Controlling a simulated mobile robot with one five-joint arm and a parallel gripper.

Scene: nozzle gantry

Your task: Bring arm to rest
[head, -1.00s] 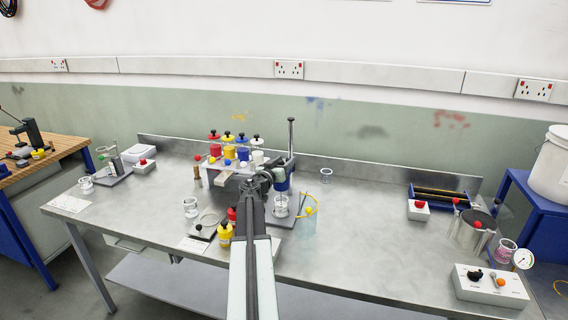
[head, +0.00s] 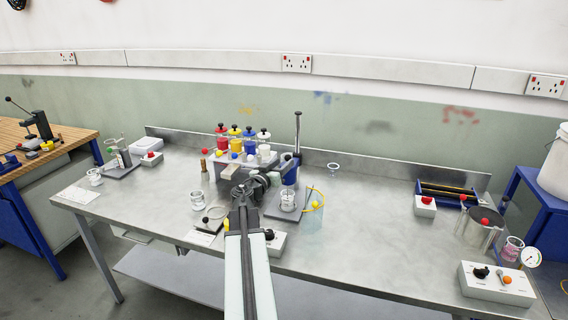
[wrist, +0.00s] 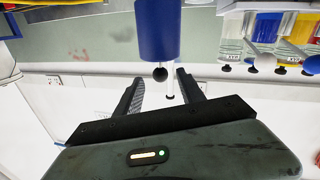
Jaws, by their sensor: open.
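My arm reaches up from the bottom of the head view, and my gripper (head: 262,182) is over the bench beside the nozzle gantry. In the wrist view my gripper (wrist: 162,88) is open, with two dark fingers apart and nothing held between them. A blue cylinder (wrist: 157,28) with a black ball knob lies just beyond the fingertips; I cannot tell how far. In the head view the blue nozzle body (head: 289,172) is on the stand with the upright post (head: 298,130), just right of my gripper. A glass beaker (head: 288,201) stands below it.
A rack (head: 226,168) with red, yellow, blue and white containers stands behind my gripper. A clear vessel with a yellow ring (head: 315,212) is to the right. A white control box (head: 498,284) and metal pot (head: 478,236) are at far right. The right-middle bench (head: 380,230) is clear.

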